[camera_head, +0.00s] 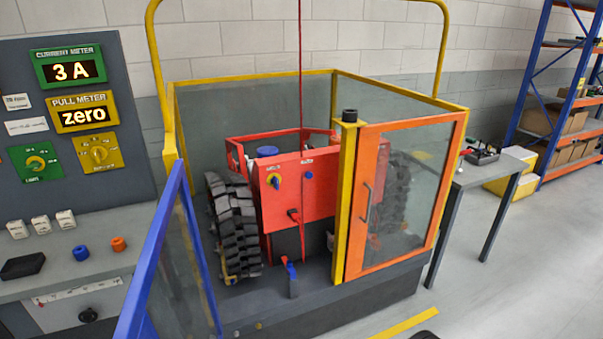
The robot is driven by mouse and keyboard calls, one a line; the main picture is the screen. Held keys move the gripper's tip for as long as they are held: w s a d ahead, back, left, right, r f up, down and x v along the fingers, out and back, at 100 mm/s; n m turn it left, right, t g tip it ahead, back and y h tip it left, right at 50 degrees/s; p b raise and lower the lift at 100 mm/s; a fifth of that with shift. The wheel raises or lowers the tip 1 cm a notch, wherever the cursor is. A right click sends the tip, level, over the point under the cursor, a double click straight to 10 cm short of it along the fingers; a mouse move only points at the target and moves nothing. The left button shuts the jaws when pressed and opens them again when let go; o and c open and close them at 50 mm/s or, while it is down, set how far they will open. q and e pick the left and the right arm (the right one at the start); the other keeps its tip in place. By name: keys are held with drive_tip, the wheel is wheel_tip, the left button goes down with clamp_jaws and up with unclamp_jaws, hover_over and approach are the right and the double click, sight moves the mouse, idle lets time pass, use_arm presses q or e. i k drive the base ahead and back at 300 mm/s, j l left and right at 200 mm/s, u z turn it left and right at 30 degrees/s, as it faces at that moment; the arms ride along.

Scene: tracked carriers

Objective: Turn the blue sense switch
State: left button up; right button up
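The tracked carrier (330,190) has a red body and black tracks and stands inside a yellow-framed enclosure. Small labels above both are too small to read, so I cannot tell which one is the sense switch. A wider blue cap (267,151) is on top of the body. Neither of my grippers is in view.
A blue-framed door (168,260) stands open at the front left; an orange-framed door (405,200) covers the front right. A console (60,160) with meters reading "3 A" and "zero" is at left, with blue (81,253) and orange (119,244) knobs. A side table (490,172) stands right.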

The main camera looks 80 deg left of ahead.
sight(274, 181)
drive_tip(key=i+j+u, duration=0.15)
drive_tip(key=j+u, duration=0.2)
drive_tip(key=i+j+u, duration=0.15)
drive_tip(key=u, duration=0.2)
drive_tip(key=i+j+u, duration=0.2)
drive_tip(key=j+u, duration=0.25)
drive_tip(key=i+j+u, duration=0.25)
drive_tip(key=j+u, duration=0.25)
drive_tip(key=i+j+u, duration=0.25)
drive_tip(key=u, duration=0.2)
drive_tip(key=i+j+u, duration=0.1)
drive_tip(key=i+u, duration=0.35)
